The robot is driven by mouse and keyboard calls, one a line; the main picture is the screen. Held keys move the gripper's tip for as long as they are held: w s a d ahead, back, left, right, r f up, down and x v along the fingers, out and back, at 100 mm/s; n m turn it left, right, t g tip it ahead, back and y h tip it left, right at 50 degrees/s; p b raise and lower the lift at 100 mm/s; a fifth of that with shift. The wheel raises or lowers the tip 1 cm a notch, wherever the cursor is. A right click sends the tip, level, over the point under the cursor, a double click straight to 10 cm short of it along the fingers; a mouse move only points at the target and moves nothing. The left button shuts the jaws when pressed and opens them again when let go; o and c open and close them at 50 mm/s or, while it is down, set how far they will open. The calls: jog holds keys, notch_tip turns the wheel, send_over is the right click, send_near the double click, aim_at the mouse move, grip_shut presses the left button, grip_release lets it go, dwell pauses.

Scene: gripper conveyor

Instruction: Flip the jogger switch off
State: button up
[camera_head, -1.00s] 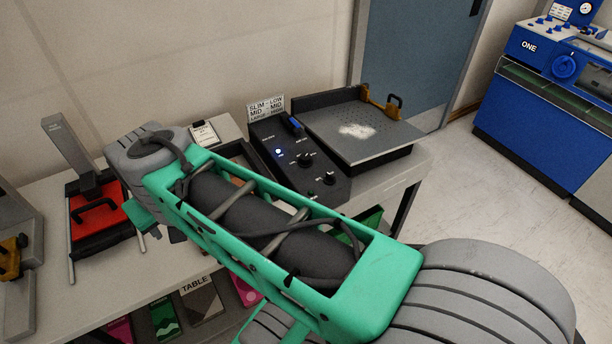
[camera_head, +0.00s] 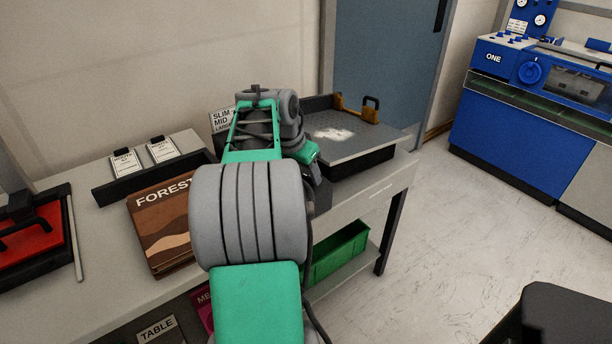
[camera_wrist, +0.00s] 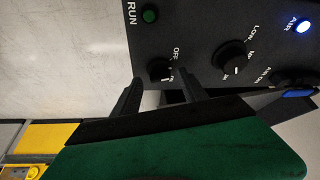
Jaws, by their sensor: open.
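A black control panel (camera_wrist: 205,35) fills the top of the wrist view; only a corner of it (camera_head: 320,195) shows past my arm in the head view. It carries a knob marked OFF (camera_wrist: 160,69), a LOW/MID knob (camera_wrist: 230,57), a third knob (camera_wrist: 288,78) and a blue switch (camera_wrist: 298,94) at the right, partly cut off by my gripper's body. I cannot tell which control is labelled jogger. My gripper (camera_wrist: 160,77) is open and empty, its two fingers on either side of the OFF knob's near edge. I cannot tell whether they touch it.
A lit blue AIR lamp (camera_wrist: 304,25) and a green RUN button (camera_wrist: 149,14) sit on the panel. A brown FOREST folder (camera_head: 160,230) lies to the left. A blue machine (camera_head: 510,120) stands across open floor.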

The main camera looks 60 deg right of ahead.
jog(key=shift+d+f, duration=0.1)
jog(key=shift+f, duration=0.1)
jog(key=shift+c, duration=0.4)
grip_shut()
